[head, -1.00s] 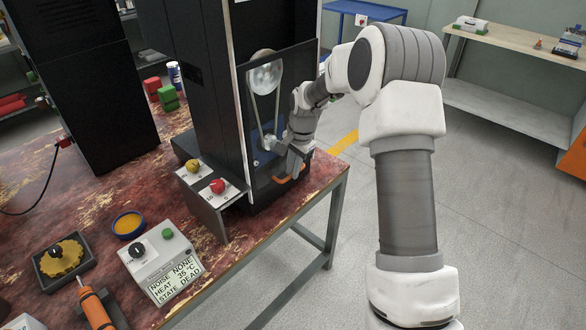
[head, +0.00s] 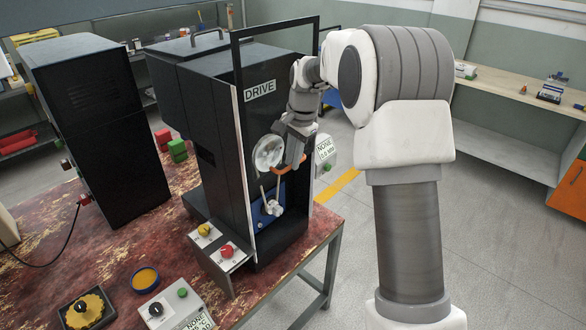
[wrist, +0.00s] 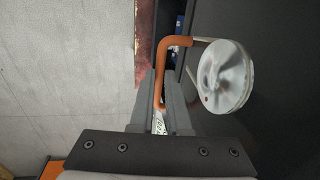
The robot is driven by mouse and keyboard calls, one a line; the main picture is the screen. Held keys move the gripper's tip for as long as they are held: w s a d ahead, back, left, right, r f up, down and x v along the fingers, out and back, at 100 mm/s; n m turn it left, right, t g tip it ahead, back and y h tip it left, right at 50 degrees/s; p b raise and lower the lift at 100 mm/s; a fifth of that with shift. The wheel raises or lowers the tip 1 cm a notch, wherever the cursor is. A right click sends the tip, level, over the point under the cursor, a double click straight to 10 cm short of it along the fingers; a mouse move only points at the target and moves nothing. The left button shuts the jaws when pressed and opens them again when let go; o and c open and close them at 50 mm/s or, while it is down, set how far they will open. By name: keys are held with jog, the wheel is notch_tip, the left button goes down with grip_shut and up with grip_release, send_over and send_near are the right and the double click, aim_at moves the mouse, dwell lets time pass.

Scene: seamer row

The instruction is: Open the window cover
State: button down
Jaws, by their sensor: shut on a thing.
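The window cover (head: 235,62) is a dark upright frame on the front of the black DRIVE machine (head: 215,130). Its upper part stands above the machine's top. Its orange handle (head: 284,169) is beside the silver disc (head: 268,152), and the belt parts and blue plate below are exposed. My gripper (head: 291,158) is shut on the orange handle. In the wrist view, the handle (wrist: 162,62) runs down between the fingers of my gripper (wrist: 160,95), and the disc (wrist: 222,78) is at the right. The fingers partly hide the handle's grip point.
A small panel with a yellow knob (head: 205,230) and a red knob (head: 227,251) stands at the machine's front left. A second black cabinet (head: 95,125) stands to the left on the worn red table (head: 150,225). Grey floor (head: 480,220) lies open to the right.

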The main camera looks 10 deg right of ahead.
notch_tip(320, 180, up, 7)
jog(key=p, duration=0.2)
jog(key=shift+f+p, duration=0.2)
jog(key=shift+p, duration=0.2)
jog(key=c, duration=0.9)
grip_release()
jog(key=shift+f, duration=0.1)
jog(key=s+r, duration=0.1)
jog(key=r, duration=0.4)
jog(key=d+r, duration=0.1)
jog(key=r, duration=0.5)
jog(key=s+d+r, duration=0.1)
jog(key=r, duration=0.5)
jog(key=shift+s, duration=0.3)
